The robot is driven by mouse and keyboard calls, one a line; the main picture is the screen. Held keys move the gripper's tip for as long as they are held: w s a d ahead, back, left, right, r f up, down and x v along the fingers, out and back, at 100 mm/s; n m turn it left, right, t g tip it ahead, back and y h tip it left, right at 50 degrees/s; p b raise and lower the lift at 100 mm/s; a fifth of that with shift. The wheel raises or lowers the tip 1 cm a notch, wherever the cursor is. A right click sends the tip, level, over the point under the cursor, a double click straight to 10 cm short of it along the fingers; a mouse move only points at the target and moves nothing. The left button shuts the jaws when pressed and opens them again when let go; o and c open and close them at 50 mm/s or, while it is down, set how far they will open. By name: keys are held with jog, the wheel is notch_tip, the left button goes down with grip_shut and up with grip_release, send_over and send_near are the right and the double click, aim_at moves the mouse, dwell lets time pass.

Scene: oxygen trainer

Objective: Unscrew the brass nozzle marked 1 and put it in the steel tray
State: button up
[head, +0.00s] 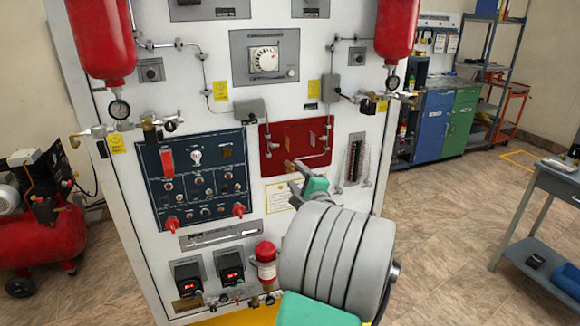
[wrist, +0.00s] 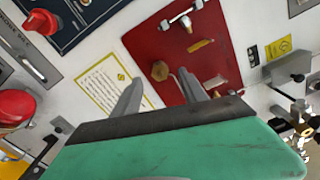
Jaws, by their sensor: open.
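A brass hexagonal nozzle (wrist: 160,71) sits on the red panel (wrist: 148,42) in the wrist view. No number can be read on it. My gripper (wrist: 160,77) is open, and its two fingers stand either side of the nozzle in this view. I cannot tell whether they reach it in depth or touch it. In the head view my gripper (head: 296,170) is at the lower edge of the red panel (head: 270,152), and the nozzle cannot be made out there. I cannot identify the steel tray in either view.
Small brass-coloured plates (wrist: 201,45) are on the red panel. A dark blue switch panel (head: 195,180) lies to its left, with red knobs. A red-capped cylinder (head: 266,262) stands out below. A grey-blue table (head: 556,182) is at far right, with open floor before it.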

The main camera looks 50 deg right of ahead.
jog(key=m+p, duration=0.1)
jog(key=p, duration=0.1)
jog(key=shift+r+p, duration=0.3)
jog(key=shift+m+p, duration=0.85)
jog(key=shift+m, duration=0.15)
jog(key=shift+f, duration=0.3)
jog(key=shift+r+m+p, duration=0.25)
jog(key=shift+m+p, duration=0.35)
jog(key=shift+p, duration=0.2)
jog(key=shift+m+p, duration=0.5)
jog(key=shift+p, duration=0.15)
jog(key=shift+m+p, duration=0.7)
jog(key=shift+f, duration=0.25)
